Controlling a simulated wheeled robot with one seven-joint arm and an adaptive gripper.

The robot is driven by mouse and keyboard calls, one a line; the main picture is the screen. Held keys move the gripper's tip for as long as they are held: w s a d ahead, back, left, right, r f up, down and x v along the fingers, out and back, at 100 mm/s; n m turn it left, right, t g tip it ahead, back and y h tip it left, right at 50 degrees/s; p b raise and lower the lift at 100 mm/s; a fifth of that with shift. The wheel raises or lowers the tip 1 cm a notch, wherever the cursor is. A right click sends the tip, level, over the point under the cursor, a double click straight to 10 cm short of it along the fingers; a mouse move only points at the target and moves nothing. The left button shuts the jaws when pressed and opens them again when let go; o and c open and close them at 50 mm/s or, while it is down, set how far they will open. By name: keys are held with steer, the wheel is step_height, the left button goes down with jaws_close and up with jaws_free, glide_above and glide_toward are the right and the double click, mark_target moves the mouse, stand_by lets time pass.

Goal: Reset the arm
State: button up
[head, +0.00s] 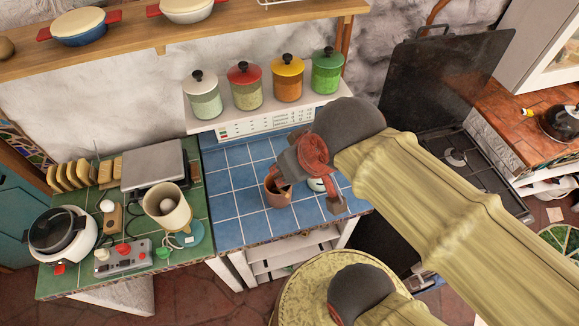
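My arm, in a yellowish cloth sleeve, reaches in from the lower right of the head view. My gripper (310,196) hangs over the blue-tiled counter (232,206), pointing down. Its two dark fingers are spread apart, and I see nothing held between them. A terracotta pot (278,199) stands below and beside the left finger; whether they touch is unclear. A small white-and-blue cup (317,185) shows behind the gripper, partly hidden by it.
Several lidded canisters (247,86) line a white shelf (222,112) behind the counter. The green-tiled counter (196,262) at left is crowded with a cooker (62,236), blender (167,211) and toast. A stove (470,165) with a raised dark lid stands at right. The blue counter's left side is clear.

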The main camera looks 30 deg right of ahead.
step_height(320, 180, down, 20)
steer(key=b, duration=1.9)
steer(key=shift+r+b, duration=0.2)
steer(key=shift+b, duration=0.1)
steer(key=shift+w, duration=0.1)
steer(key=shift+d, duration=0.1)
